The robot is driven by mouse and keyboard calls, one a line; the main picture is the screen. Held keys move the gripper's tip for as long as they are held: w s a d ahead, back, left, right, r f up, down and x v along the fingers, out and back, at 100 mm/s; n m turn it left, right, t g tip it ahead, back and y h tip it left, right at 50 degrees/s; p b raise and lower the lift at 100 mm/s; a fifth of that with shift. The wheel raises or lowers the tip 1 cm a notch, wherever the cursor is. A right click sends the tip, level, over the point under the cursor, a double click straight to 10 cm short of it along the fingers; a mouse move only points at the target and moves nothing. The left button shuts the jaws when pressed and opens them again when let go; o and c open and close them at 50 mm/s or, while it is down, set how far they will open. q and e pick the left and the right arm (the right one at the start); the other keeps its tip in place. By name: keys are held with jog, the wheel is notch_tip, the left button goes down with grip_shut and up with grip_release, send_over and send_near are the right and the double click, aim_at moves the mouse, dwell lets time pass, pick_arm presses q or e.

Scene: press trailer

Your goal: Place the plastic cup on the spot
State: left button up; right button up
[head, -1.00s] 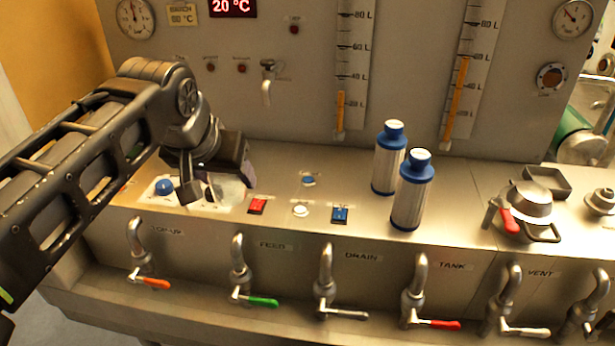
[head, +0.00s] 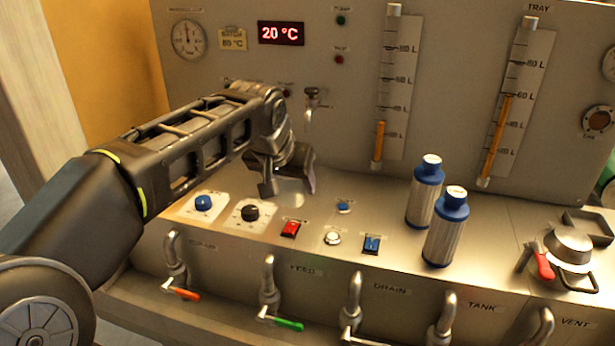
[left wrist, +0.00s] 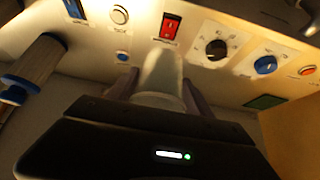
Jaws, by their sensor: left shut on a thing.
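A pale, see-through plastic cup (head: 290,192) is between the fingers of my left gripper (head: 288,180), above or at the metal counter behind the black knob. It also shows in the left wrist view (left wrist: 163,72), with a finger on each side. My left gripper (left wrist: 160,92) is shut on the cup. I cannot tell whether the cup's base touches the counter. A dark green square patch (left wrist: 264,102) shows at the right of the left wrist view; I cannot tell if it is the spot. In the head view my arm hides that area. My right gripper is not in view.
A small tap (head: 312,98) juts from the back panel near my gripper. A blue knob (head: 204,202), black knob (head: 250,212), red switch (head: 290,229) and blue switch (head: 371,244) sit in front. Two blue-capped bottles (head: 445,228) stand to the right.

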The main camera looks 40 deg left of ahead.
pick_arm(q)
jog(key=w+a, duration=0.1)
jog(key=w, duration=0.2)
jog(key=w+a+f+p, duration=0.1)
jog(key=w, duration=0.2)
jog(key=w+a+f+p, duration=0.1)
jog(key=w, duration=0.3)
jog(key=shift+a+f, duration=0.15)
jog(key=shift+a, duration=0.1)
jog(key=shift+f, duration=0.4)
notch_tip(320, 180, down, 3)
jog(key=shift+w+f+p, duration=0.1)
jog(key=shift+f+p, duration=0.2)
jog(key=shift+p, duration=0.2)
jog(key=shift+w+f, duration=0.1)
jog(key=shift+f, duration=0.05)
